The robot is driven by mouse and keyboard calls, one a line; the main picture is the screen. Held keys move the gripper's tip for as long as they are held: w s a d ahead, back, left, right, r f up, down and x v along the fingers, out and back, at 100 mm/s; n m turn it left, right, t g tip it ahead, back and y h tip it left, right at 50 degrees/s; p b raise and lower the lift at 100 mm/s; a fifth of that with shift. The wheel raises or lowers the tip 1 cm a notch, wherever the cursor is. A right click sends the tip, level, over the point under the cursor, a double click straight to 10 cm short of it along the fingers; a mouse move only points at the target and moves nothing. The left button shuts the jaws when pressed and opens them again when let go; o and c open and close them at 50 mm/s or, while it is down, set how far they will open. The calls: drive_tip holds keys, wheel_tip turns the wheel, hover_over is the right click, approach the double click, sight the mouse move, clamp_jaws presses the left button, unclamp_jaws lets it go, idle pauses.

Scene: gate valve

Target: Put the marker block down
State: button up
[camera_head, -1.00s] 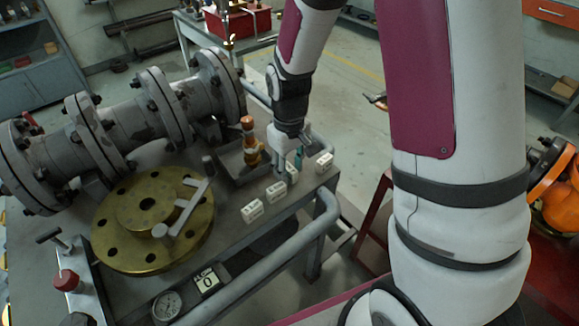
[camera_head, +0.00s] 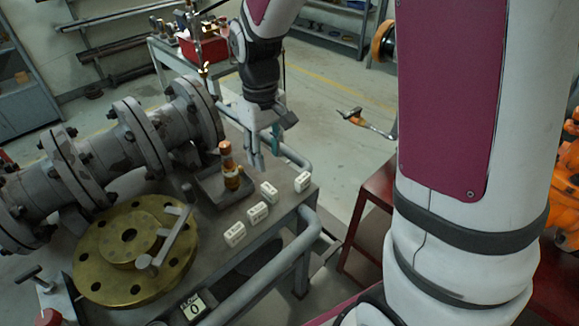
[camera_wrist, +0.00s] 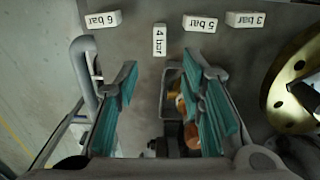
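Several white marker blocks lie on the grey bench. In the wrist view they read 6 bar (camera_wrist: 103,19), 4 bar (camera_wrist: 159,40), 5 bar (camera_wrist: 200,23) and 3 bar (camera_wrist: 245,19). The 4 bar block is turned crosswise to the others and sits slightly out of their row, nearer my gripper. In the head view the blocks form a line near the bench edge, one of them at the right end (camera_head: 303,181). My gripper (camera_head: 265,148) is raised over the bench, behind the blocks. Its teal-padded fingers (camera_wrist: 163,90) are wide apart, with nothing between them.
A brass fitting with a copper cap (camera_head: 231,168) stands in a small tray close to my gripper. A brass flange (camera_head: 133,250) and a grey flanged pipe (camera_head: 110,150) occupy the bench's left side. A pipe rail (camera_head: 262,262) runs along the bench edge.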

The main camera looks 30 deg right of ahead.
drive_tip(key=s+r+m, duration=0.1)
drive_tip(key=s+r, duration=0.3)
drive_tip(key=s, duration=0.4)
drive_tip(key=s+r+m+t, duration=0.1)
drive_tip(key=s+r, duration=0.3)
drive_tip(key=s, duration=0.4)
drive_tip(key=s+d+r+m+t, duration=0.1)
drive_tip(key=s+r, duration=0.3)
drive_tip(key=s, duration=0.4)
drive_tip(key=shift+s+r+m, duration=0.15)
drive_tip(key=shift+s+m, duration=0.05)
drive_tip(key=shift+m, duration=0.1)
drive_tip(key=shift+o, duration=0.9)
drive_tip(key=shift+s, duration=0.35)
drive_tip(key=n+h+p, duration=0.4)
drive_tip(key=n, duration=1.8)
hover_over(269, 188)
drive_tip(key=s+a, duration=0.2)
drive_tip(key=a, duration=0.3)
wheel_tip(269, 188, down, 12)
drive_tip(key=shift+g, duration=0.3)
drive_tip(key=b+x, duration=0.1)
drive_tip(key=x, duration=0.6)
drive_tip(key=b+x, duration=0.1)
drive_tip(key=x, duration=0.5)
drive_tip(key=shift+w+d+f, duration=0.25)
drive_tip(key=shift+d+f, duration=0.05)
drive_tip(key=shift+d, duration=0.05)
drive_tip(key=shift+c, duration=0.5)
